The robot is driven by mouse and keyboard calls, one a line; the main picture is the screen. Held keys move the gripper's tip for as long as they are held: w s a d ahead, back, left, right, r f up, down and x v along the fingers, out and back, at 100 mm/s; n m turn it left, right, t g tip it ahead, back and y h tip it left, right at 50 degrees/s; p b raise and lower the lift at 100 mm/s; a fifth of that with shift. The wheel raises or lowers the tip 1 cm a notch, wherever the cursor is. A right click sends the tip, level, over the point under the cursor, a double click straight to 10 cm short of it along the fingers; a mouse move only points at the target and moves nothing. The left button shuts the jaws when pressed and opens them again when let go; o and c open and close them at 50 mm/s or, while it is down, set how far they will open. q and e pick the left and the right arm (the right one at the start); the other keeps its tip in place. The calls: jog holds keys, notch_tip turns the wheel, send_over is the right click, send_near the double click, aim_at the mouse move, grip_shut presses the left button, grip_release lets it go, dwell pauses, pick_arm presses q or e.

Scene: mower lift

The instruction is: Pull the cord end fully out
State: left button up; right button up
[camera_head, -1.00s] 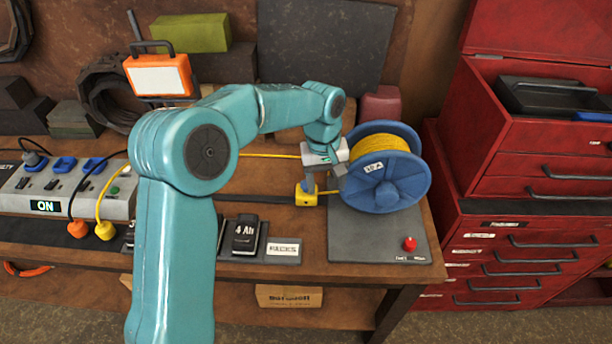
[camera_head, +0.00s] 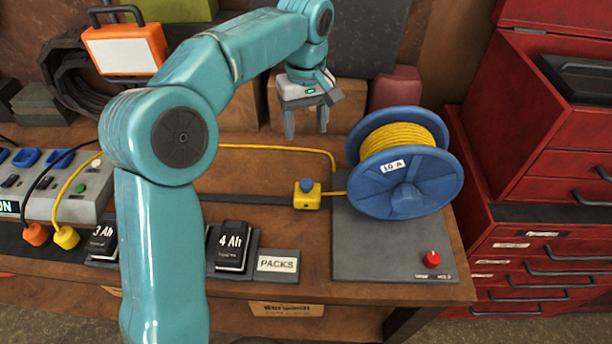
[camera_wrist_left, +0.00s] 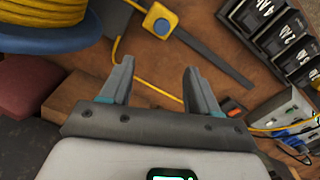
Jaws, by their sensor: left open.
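A yellow block with a blue knob on top (camera_head: 307,196) sits on the bench at the left edge of the dark base plate. A short yellow cord joins it to the blue reel (camera_head: 400,185), which is wound with yellow cord and labelled 10 A. My left gripper (camera_head: 307,132) is open and empty, raised above the bench behind the yellow block and apart from it. In the left wrist view the gripper (camera_wrist_left: 158,70) has nothing between its fingers, and the yellow block (camera_wrist_left: 160,20) lies beyond them. My right gripper is not in view.
A longer yellow cord (camera_head: 270,147) runs behind my arm and bends down beside the base plate (camera_head: 375,250). Battery packs (camera_head: 232,245) line the front edge. A red tool cabinet (camera_head: 540,240) stands at right.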

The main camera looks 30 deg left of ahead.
aim_at(306, 182)
pick_arm(q)
jog(key=f, duration=1)
jog(key=s+f, duration=0.1)
jog(key=f, duration=0.4)
jog(key=shift+d, duration=0.35)
jog(key=shift+w+f, duration=0.15)
jog(key=shift+f, duration=0.25)
jog(key=shift+s+d+r, duration=0.1)
jog(key=shift+s+d, duration=0.05)
jog(key=shift+s, duration=0.05)
jog(key=shift+w, duration=0.15)
jog(key=c, duration=0.7)
grip_shut()
